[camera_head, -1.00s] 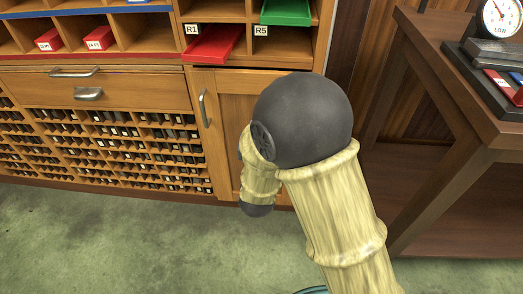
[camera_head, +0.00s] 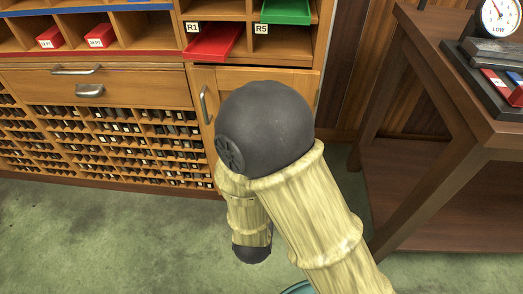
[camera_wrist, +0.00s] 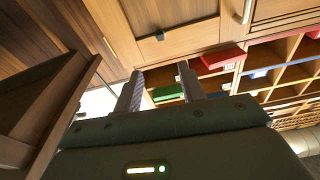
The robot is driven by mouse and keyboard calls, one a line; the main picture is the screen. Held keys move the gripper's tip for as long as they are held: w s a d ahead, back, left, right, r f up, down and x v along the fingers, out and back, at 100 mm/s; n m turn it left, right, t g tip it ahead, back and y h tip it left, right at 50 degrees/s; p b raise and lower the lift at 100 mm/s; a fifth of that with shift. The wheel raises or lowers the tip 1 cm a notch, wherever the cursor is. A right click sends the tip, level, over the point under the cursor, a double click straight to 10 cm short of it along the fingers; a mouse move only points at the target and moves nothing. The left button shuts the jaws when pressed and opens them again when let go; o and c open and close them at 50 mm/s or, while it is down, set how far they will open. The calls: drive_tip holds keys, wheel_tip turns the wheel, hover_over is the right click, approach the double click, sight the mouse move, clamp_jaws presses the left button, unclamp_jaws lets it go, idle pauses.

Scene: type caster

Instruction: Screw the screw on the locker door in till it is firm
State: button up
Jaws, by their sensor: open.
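The locker door (camera_head: 262,79) is a wooden panel with a metal handle (camera_head: 204,106), largely hidden behind my arm in the head view. The door also shows at the top of the wrist view (camera_wrist: 185,12). A small dark knob-like spot, possibly the screw (camera_wrist: 160,36), sits on the door's frame there; it is too small to tell how far in it is. My gripper (camera_wrist: 160,68) is open and empty, its two fingers pointing toward the door, with the spot beyond and between the tips. My gripper is hidden in the head view.
A red tray (camera_head: 212,42) and a green tray (camera_head: 286,11) stick out of cubbies above the door. A drawer (camera_head: 120,86) and small slots lie left. A wooden table (camera_head: 455,120) with a dial scale (camera_head: 501,16) stands right. Green floor (camera_head: 130,240) is free at front left.

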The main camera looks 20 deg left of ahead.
drive_tip(key=w+d+m+g+h+p, duration=0.2)
drive_tip(key=w+d+g+p, duration=0.2)
drive_tip(key=w+d+g, duration=0.55)
drive_tip(key=s+d+r+g+h+p, duration=0.1)
drive_tip(key=s+d+g+p, duration=0.1)
drive_tip(key=s+d, duration=0.4)
drive_tip(key=s+d+r+g+h+p, duration=0.1)
drive_tip(key=s+d+g, duration=0.4)
drive_tip(key=d, duration=0.9)
drive_tip(key=shift+s+d+r+p, duration=0.15)
drive_tip(key=shift+s+r+p, duration=0.35)
drive_tip(key=shift+s, duration=0.55)
drive_tip(key=shift+f, duration=0.1)
drive_tip(key=shift+c, duration=0.4)
